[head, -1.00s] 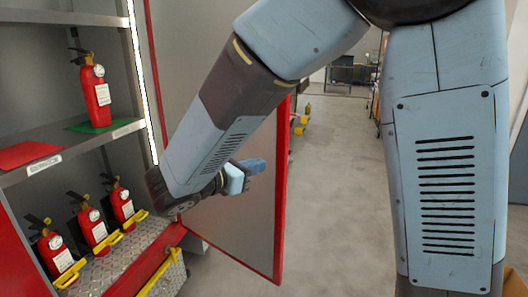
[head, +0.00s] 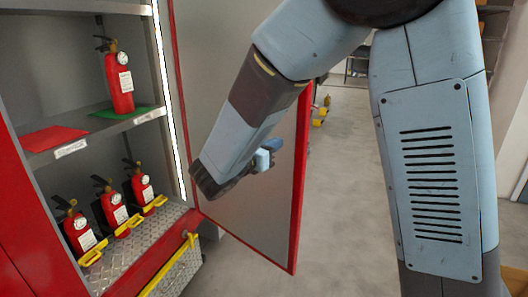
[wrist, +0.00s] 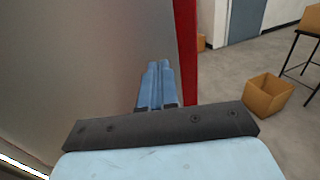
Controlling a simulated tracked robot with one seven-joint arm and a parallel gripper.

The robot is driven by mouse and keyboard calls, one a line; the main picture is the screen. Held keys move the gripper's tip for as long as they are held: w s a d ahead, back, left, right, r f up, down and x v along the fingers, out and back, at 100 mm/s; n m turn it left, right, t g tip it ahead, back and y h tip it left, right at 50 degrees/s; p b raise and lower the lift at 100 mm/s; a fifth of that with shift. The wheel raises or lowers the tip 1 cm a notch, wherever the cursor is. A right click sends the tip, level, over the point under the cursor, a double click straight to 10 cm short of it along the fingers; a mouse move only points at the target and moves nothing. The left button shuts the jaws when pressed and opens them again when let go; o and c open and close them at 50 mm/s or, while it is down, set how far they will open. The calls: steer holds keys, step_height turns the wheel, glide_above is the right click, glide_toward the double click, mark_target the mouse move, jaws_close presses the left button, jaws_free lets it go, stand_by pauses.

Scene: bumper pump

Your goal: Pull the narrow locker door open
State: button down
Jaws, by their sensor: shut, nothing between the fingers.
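The locker door (head: 225,205) stands open, swung out to the right of the locker. I see its grey inner face and red edge. The door also fills the left of the wrist view (wrist: 90,60), its red edge (wrist: 187,50) running down the middle. My gripper (head: 272,146) is in front of the inner face, partly hidden by my forearm. In the wrist view my gripper (wrist: 158,68) has its two blue fingers together with nothing between them, near the red edge. I cannot tell whether it touches the door.
The locker holds red extinguishers: one on the upper shelf (head: 118,85) by a green mat (head: 125,110) and a red mat (head: 50,138), several on the lower deck (head: 115,217). A cardboard box (wrist: 268,94) stands on open floor beyond the door.

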mark_target(288, 137)
steer(key=shift+x, duration=1.85)
